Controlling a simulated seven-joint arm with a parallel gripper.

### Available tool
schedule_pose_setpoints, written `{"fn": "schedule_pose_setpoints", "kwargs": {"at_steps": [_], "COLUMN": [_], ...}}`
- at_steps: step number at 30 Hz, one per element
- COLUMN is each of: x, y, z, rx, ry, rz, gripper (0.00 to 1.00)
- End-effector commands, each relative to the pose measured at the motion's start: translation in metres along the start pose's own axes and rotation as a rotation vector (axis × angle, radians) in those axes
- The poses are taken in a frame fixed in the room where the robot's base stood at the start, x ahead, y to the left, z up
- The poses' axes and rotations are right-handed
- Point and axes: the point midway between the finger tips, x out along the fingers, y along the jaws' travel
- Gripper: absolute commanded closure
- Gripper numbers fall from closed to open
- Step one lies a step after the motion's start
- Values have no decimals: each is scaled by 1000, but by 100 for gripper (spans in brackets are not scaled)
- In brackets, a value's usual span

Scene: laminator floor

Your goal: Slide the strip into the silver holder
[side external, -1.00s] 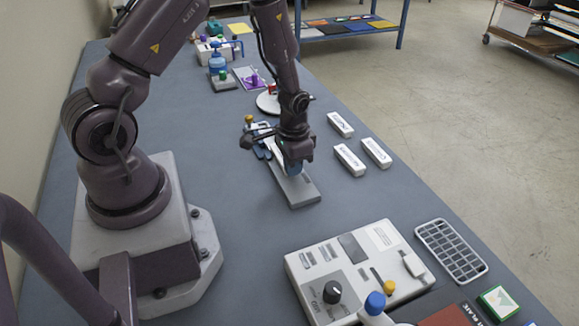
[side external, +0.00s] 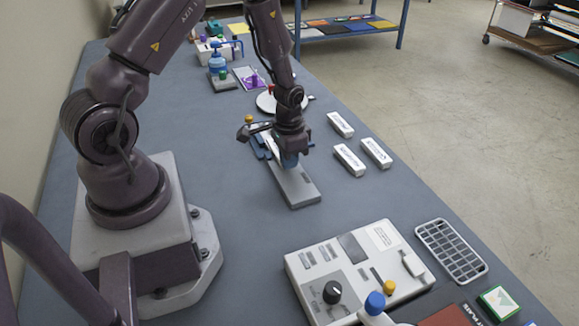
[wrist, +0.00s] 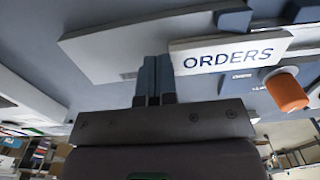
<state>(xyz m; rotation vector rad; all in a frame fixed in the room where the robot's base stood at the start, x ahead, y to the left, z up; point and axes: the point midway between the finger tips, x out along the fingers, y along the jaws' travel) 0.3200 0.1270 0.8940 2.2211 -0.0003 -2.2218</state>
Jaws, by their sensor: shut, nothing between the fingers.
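The silver holder (side external: 300,190) is a long flat grey bar on the bench, in the middle of the side view. In the wrist view the holder (wrist: 105,48) spans the upper left and middle. A white strip (wrist: 232,52) marked "ORDERS" lies along the holder's line, just right of my fingers; whether it is seated cannot be told. In the side view it is mostly hidden by my gripper (side external: 289,162). My gripper is shut and empty, its blue fingertips low over the bar. In the wrist view the fingertips (wrist: 153,65) appear close to the strip's left end.
An orange knob (wrist: 287,90) stands near the strip's far end. Several white labelled blocks (side external: 349,160) lie right of the holder. A white control box (side external: 350,265) stands in front, with a wire rack (side external: 452,250) beside it. Bare bench lies between box and holder.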

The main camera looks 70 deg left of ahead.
Motion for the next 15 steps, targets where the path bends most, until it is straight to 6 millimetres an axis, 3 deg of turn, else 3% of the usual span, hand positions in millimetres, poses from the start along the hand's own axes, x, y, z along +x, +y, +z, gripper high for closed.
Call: {"fn": "schedule_pose_setpoints", "kwargs": {"at_steps": [15], "x": [0], "y": [-10], "z": [0], "rx": [-1], "ry": [1], "rz": [0], "gripper": [100]}}
